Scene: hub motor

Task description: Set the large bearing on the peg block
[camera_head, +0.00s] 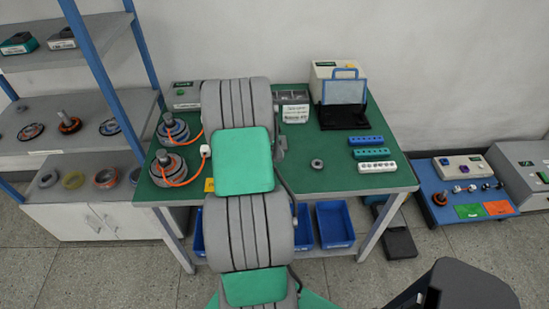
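A small dark grey ring (317,164), which looks like a bearing, lies flat on the green bench top (330,182), right of my arm. Its size class cannot be told. Three long blocks lie at the bench's right side: a blue block (366,141), a teal block (371,154) and a white block (377,167). They have rows of round features; I cannot tell whether these are pegs or holes, or which one is the peg block. My grey and green arm covers the middle of the bench. My gripper does not show clearly; it is hidden behind the arm.
Two motor assemblies (173,130) with orange cables stand at the bench's left. A laptop-like device (344,95) stands at the back right. Blue bins (334,224) sit beneath. A shelf rack (75,105) stands left. The bench around the ring is clear.

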